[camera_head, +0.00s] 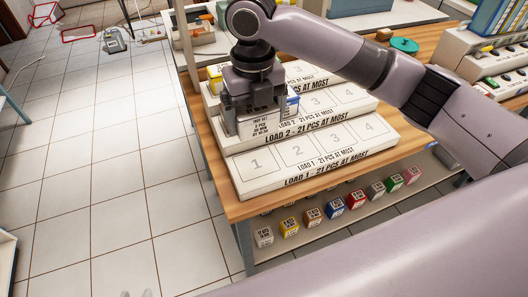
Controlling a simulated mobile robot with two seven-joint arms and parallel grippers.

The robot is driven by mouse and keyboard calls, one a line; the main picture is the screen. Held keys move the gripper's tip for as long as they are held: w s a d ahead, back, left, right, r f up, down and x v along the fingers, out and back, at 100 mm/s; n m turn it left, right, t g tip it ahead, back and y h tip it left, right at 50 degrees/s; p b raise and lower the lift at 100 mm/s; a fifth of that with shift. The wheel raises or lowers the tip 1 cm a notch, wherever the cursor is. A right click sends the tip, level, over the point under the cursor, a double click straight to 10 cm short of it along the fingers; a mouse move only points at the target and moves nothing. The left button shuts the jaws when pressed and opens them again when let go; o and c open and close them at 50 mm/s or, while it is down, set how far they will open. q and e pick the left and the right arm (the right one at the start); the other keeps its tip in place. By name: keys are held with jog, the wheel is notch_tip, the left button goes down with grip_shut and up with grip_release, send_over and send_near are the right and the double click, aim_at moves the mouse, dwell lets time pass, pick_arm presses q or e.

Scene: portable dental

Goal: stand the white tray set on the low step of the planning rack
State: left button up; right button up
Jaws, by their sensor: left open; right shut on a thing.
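The planning rack is a white stepped block on the wooden table. Its low step (318,150) is marked LOAD 1, with bare places numbered 1 to 4. The middle step (345,103) is marked LOAD 2. My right gripper (258,105) reaches in from the right and points down, shut on the white tray set (261,124), a small upright white box with black print. The box is at the left end of the middle step, above and behind place 1 of the low step; I cannot tell whether it touches. My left gripper (140,293) shows only pale, spread tips at the bottom edge.
A yellow box (214,76) stands on a higher step, and a blue one (292,102) is beside my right gripper. Several coloured boxes line the shelf under the table (228,207). My arm crosses over the rack's right side. Tiled floor is open at left.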

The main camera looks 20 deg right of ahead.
aim_at(257, 165)
notch_tip(257, 165, down, 12)
jog(key=shift+r, duration=0.1)
dwell(0.4)
jog(key=o, duration=0.9)
jog(key=shift+f, duration=0.2)
notch_tip(257, 165, up, 12)
jog(key=shift+r, duration=0.2)
